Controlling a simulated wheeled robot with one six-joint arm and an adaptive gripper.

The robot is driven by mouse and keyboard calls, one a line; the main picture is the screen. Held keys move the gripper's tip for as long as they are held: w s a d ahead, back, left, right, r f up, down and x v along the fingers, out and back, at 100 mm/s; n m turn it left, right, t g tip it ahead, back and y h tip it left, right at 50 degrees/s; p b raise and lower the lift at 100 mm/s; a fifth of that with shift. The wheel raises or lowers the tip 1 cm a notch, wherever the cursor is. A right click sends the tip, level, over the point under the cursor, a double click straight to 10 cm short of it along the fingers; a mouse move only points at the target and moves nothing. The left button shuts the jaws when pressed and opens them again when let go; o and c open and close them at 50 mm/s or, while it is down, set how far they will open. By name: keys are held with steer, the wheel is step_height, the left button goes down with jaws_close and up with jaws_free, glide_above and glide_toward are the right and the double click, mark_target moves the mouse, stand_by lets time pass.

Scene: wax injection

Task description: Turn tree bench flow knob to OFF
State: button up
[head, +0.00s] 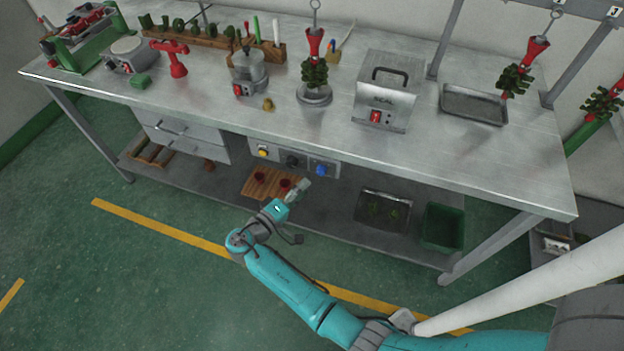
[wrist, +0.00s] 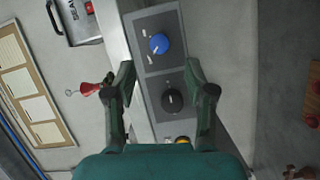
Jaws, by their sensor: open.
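A grey control panel (head: 307,162) on the bench's front edge carries a yellow button or knob (head: 263,152), a black knob (head: 292,160) and a blue knob (head: 321,169). In the wrist view the blue knob (wrist: 159,43) is above the black knob (wrist: 172,100), and the yellow one (wrist: 182,140) is partly hidden by my gripper. White marks sit around the blue knob, too small to read. I cannot tell by label which is the flow knob. My gripper (wrist: 160,76) is open and empty, its fingers apart on either side of the panel, touching no knob. In the head view my gripper (head: 302,188) is below and in front of the panel.
The bench top (head: 210,90) overhangs the panel. Drawers (head: 185,138) are left of it. The lower shelf holds a wooden board (head: 262,180), a dark tray (head: 383,208) and a green bin (head: 442,227). The floor in front is clear.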

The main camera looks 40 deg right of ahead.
steer(key=v, duration=0.5)
steer(key=shift+a, duration=0.1)
steer(key=shift+f, duration=0.1)
stand_by(0.3)
